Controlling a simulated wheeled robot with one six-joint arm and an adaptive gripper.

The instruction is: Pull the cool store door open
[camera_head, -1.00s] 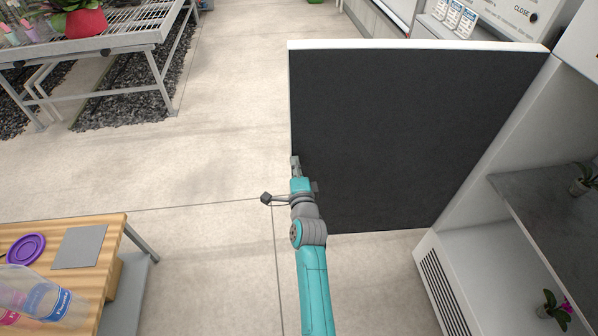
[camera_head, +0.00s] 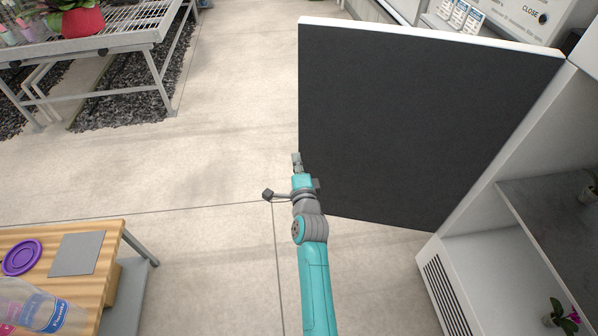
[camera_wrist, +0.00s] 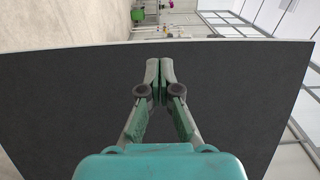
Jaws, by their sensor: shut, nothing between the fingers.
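The cool store door (camera_head: 405,125) stands wide open, its dark inner face toward me and its pale edge along the top. In the wrist view the gripper (camera_wrist: 160,68) points at the dark door face (camera_wrist: 75,100), which fills most of the picture. I cannot tell whether the fingertips touch the door.
A metal mesh bench (camera_head: 125,35) stands over gravel at upper left. The pale floor (camera_head: 220,140) between them is clear. Potted orchids are inside the store.

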